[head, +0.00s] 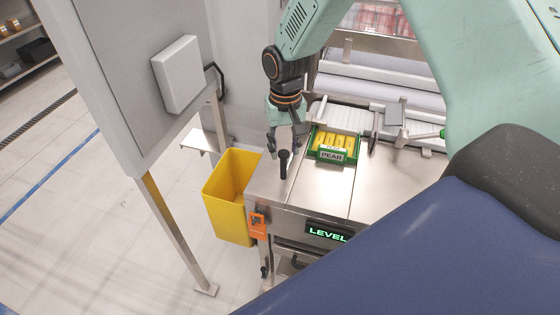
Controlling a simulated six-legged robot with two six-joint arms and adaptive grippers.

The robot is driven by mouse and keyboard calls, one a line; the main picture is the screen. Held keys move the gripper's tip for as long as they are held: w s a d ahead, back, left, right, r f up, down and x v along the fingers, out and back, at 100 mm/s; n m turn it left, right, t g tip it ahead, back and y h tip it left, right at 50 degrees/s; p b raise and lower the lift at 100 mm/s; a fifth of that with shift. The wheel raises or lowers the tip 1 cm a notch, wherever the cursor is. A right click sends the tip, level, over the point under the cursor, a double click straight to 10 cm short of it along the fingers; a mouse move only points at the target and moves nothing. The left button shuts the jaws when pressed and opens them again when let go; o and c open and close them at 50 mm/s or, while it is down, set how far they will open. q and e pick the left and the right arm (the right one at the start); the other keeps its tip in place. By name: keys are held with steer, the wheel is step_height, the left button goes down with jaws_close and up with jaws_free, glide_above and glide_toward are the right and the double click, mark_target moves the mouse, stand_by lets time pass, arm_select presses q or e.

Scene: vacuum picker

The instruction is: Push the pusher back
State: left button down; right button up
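My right gripper (286,143) points down over the left part of the steel worktop (322,184). Its fingers are apart, with nothing visible held between them. A black upright handle (284,164) stands on the worktop just below the fingertips; I cannot tell whether they touch it. No part is marked as the pusher, and I cannot tell whether this handle belongs to it. My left gripper is not in view.
A green crate (318,153) labelled PEAR holds yellow packs, right of the gripper. A yellow bin (231,196) stands left of the worktop. An orange switch box (258,224) and a LEVEL display (326,232) are on the front. A grey cabinet (125,75) stands left.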

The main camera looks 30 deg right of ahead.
mark_target(284, 176)
steer(key=shift+s, duration=0.1)
steer(key=shift+a+f, duration=0.15)
steer(key=shift+f, duration=0.05)
step_height(284, 176, down, 6)
steer(key=shift+f, duration=0.25)
steer(key=shift+s+f, duration=0.1)
steer(key=shift+f, duration=0.2)
steer(key=shift+w+f, duration=0.15)
steer(key=shift+w, duration=0.1)
steer(key=shift+f, duration=0.1)
steer(key=shift+c, duration=1.2)
steer(key=shift+s, duration=0.15)
steer(key=c, duration=0.5)
jaws_close()
